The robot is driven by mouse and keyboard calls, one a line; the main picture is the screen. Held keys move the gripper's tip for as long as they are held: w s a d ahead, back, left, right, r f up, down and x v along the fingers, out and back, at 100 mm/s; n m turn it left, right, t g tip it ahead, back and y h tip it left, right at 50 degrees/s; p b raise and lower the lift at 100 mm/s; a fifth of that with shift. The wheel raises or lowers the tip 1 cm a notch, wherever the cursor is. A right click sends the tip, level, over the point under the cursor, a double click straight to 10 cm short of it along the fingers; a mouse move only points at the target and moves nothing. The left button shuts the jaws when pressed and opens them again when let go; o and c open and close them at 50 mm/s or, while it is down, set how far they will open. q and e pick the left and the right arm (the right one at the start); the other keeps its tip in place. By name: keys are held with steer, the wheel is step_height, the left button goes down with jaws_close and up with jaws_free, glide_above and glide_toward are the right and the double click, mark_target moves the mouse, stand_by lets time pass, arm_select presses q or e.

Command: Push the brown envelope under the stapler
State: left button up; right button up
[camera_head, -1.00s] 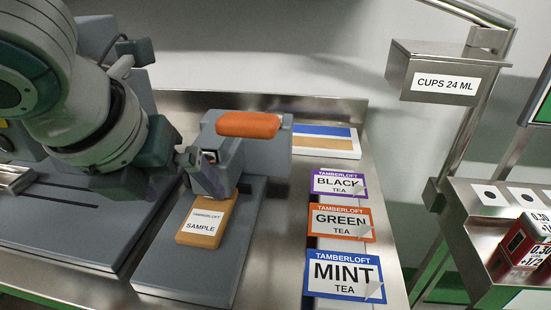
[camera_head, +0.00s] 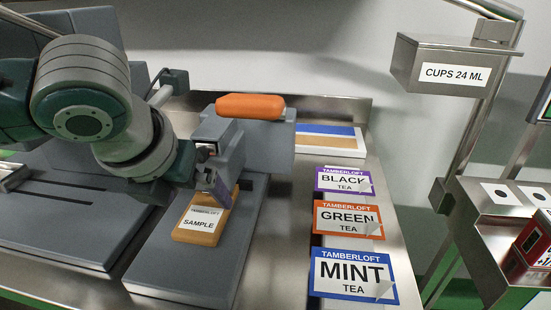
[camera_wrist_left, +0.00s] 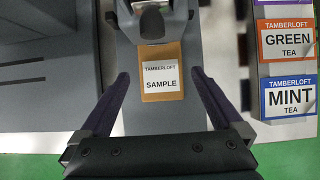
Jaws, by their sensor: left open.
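The brown envelope (camera_head: 184,233), with a white "SAMPLE" label, lies flat on the long grey base of the stapler (camera_head: 262,132), which has an orange handle. In the left wrist view the envelope (camera_wrist_left: 147,97) has its far end at the stapler's nose (camera_wrist_left: 152,27); I cannot tell how far it reaches under. My left gripper (camera_head: 218,188) is at the envelope's far end, close to the stapler's head. In the wrist view its dark purple fingers (camera_wrist_left: 160,73) are spread on either side of the envelope, with nothing held. My right gripper is not in view.
A white box with a blue stripe (camera_head: 345,151) lies behind. A metal "CUPS 24 ML" holder (camera_head: 455,75) hangs at the right. Bare steel (camera_head: 285,240) shows between stapler and boxes.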

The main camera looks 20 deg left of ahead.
mark_target(207, 209)
arm_select(q)
steer(key=b+x, duration=0.1)
steer(key=x, duration=0.4)
steer(key=shift+r, duration=0.1)
steer(key=c, duration=1)
steer(key=o, duration=1)
steer(key=p+v, duration=0.2)
steer(key=v, duration=0.7)
steer(key=shift+s+r, duration=0.3)
steer(key=shift+r, duration=0.1)
